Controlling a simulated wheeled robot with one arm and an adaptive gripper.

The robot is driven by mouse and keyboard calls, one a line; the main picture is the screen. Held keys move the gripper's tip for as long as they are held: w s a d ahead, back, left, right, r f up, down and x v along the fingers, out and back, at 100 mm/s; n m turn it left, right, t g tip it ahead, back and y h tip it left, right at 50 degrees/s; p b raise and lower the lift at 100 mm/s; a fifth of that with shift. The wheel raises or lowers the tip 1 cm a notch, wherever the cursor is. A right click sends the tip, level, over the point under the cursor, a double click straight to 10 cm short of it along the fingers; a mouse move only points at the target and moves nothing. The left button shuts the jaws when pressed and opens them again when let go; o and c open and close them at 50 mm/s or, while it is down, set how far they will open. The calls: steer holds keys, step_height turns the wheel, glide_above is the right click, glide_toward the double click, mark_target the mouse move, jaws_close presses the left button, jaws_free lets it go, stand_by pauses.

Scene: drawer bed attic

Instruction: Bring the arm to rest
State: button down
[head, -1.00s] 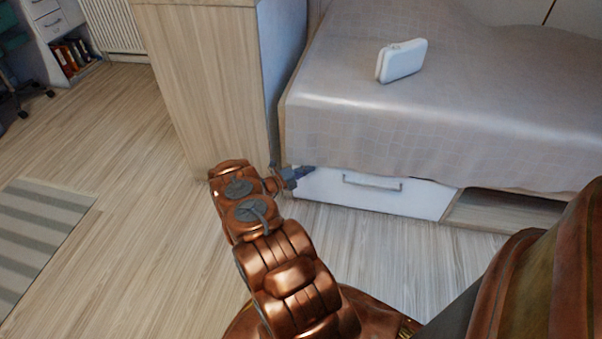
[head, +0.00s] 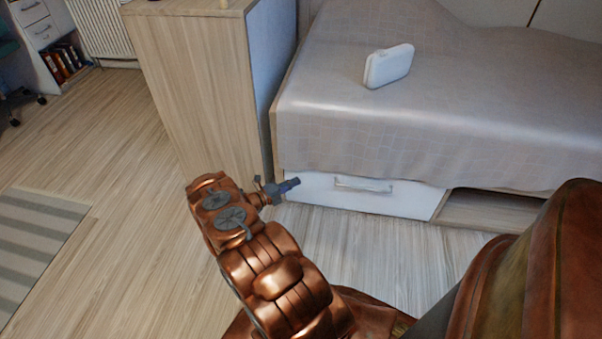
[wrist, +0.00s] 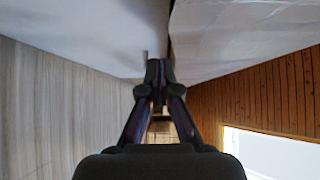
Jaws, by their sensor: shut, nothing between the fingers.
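My gripper (head: 290,186) is at the end of my copper arm, low in front of the left end of the white bed drawer (head: 350,195). In the wrist view my gripper (wrist: 159,72) has its fingertips together with nothing between them. The drawer's handle (head: 364,185) shows to the right of the gripper, apart from it. The drawer front looks shut or nearly so; I cannot tell exactly.
A bed (head: 440,110) with a grey cover stands at right, and a white case (head: 389,66) lies on it. A wooden cabinet (head: 200,90) stands behind my arm. The floor (head: 110,190) at left is clear up to a striped rug (head: 35,245).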

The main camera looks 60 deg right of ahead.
steer(key=p+v, duration=0.1)
steer(key=v, duration=0.7)
steer(key=shift+f, duration=0.1)
steer(key=shift+d, duration=0.1)
